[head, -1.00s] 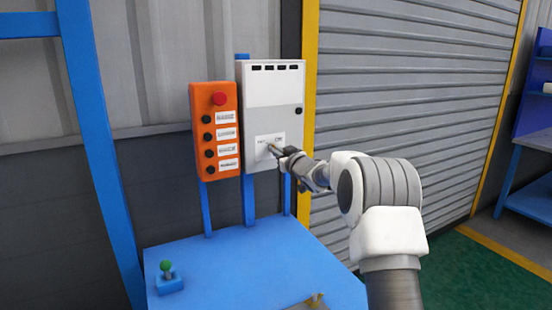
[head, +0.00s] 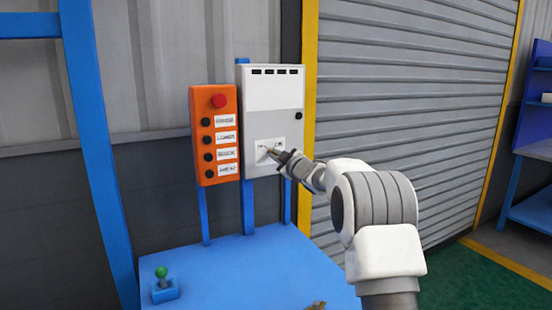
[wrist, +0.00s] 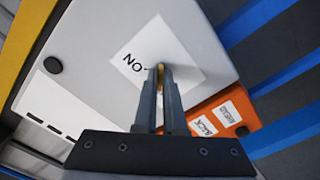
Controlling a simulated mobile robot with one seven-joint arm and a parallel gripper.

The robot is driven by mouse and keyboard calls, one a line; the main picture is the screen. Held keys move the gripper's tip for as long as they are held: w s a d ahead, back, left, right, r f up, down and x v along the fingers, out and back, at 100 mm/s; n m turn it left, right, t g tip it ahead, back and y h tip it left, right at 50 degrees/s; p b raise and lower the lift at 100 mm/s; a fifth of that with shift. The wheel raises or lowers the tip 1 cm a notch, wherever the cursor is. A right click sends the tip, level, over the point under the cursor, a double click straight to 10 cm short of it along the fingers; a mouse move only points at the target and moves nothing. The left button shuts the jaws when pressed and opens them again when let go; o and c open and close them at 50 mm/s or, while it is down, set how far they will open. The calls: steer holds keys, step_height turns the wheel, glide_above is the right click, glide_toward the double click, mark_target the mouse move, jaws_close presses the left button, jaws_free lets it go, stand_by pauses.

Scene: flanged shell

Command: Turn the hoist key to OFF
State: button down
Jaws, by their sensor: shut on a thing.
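The hoist key (wrist: 160,74) shows as a small brass-coloured piece between my fingertips in the wrist view. It is at a white label plate (wrist: 162,45) on the front of the white control box (head: 271,90). My gripper (wrist: 160,72) is shut on the key, and its fingers point at the box face. In the head view my gripper (head: 271,152) reaches the label from the right. In the wrist view, upside-down letters of ON show left of the fingers; the fingers hide part of the label. The key's exact angle is hard to tell.
An orange button panel (head: 208,165) with a red button hangs just left of the box. A blue table (head: 235,275) below carries a green-knobbed lever (head: 163,285). A grey roller shutter (head: 410,100) stands to the right.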

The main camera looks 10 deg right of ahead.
stand_by(0.4)
steer(key=c, duration=1)
jaws_free()
steer(key=v, duration=1.7)
steer(key=shift+s+b, duration=0.2)
steer(key=shift+b, duration=0.25)
steer(key=shift+r, duration=0.1)
